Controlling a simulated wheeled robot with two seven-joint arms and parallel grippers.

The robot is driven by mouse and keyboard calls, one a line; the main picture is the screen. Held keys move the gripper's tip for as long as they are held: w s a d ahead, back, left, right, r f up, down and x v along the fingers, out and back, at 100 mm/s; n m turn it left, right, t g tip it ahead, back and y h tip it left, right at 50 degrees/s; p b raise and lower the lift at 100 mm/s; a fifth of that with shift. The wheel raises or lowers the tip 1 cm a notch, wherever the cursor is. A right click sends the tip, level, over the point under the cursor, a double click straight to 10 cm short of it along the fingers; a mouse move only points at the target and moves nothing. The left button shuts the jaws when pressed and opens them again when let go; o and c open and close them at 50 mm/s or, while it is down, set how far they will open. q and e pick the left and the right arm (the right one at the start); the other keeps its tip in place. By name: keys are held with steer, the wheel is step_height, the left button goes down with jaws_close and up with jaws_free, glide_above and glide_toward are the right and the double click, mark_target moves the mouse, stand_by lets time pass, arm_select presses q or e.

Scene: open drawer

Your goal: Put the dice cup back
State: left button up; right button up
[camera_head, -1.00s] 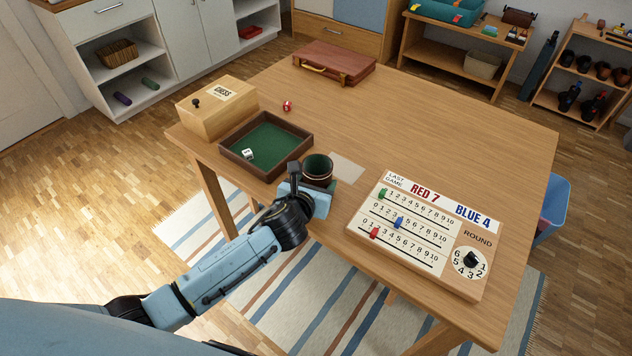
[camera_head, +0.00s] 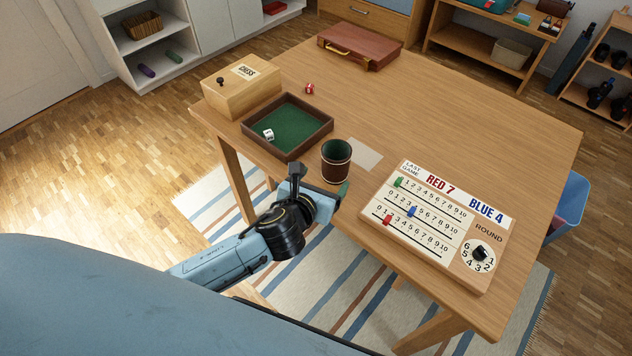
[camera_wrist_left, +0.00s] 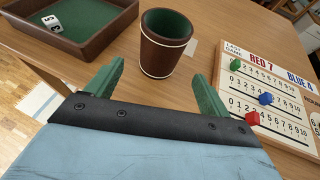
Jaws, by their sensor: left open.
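The dice cup (camera_head: 336,161) is brown with a pale band and a green inside. My right gripper is not in view.
A white die (camera_head: 268,134) lies in the tray. A scoreboard (camera_head: 438,222) lies to the right of the cup. A chess box (camera_head: 242,88), a red die (camera_head: 309,89) and a brown case (camera_head: 360,47) are farther back. The table's middle is clear.

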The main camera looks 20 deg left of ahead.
arm_select(q)
steer(key=v, duration=0.3)
steer(key=shift+s+r, duration=0.15)
steer(key=shift+s, duration=0.15)
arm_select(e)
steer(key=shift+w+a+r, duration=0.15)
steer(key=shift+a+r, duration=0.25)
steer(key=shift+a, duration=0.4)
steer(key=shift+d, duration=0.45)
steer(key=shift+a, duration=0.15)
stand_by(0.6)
